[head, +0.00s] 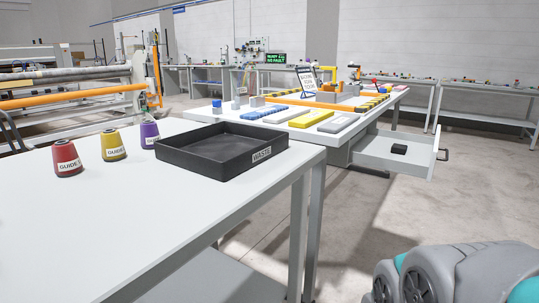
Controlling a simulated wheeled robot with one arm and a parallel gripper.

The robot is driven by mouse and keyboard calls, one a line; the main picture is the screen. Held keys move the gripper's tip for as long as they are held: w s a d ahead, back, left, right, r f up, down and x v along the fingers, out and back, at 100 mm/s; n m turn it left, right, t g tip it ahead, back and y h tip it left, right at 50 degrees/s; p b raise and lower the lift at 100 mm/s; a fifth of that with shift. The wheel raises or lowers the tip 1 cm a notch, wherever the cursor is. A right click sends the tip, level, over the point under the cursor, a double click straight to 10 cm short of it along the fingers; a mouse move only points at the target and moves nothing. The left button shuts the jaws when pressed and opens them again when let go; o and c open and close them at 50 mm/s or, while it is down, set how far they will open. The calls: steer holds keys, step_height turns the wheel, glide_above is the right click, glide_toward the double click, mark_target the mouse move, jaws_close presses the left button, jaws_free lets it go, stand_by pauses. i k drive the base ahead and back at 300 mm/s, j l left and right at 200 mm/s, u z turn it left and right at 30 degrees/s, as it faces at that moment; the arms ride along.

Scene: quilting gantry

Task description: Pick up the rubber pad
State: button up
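A small flat black block (399,149), which looks like the rubber pad, lies in an open white drawer (375,155). The drawer sticks out from the right end of the far table and has a dark handle (443,154) on its front. The block lies on the drawer floor with bare room around it. My gripper is not in view. A grey and teal part at the bottom right appears to be one of my arm links, well apart from the drawer.
The near white table (150,220) carries a black tray labelled WASTE (215,148) and red (66,158), yellow (113,146) and purple (149,136) cones. The far table (285,125) holds several coloured bars and blocks. Bare floor (390,210) lies right of the near table, below the drawer.

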mark_target(399, 149)
steer(key=k+l+z, duration=0.65)
steer(key=u, duration=0.65)
steer(key=i+l+u, duration=0.2)
steer(key=l+u, duration=0.15)
steer(key=u, duration=0.15)
steer(key=i+l+u, duration=0.15)
steer(key=l+u, duration=1.3)
steer(key=i+j, duration=0.05)
steer(key=j, duration=0.05)
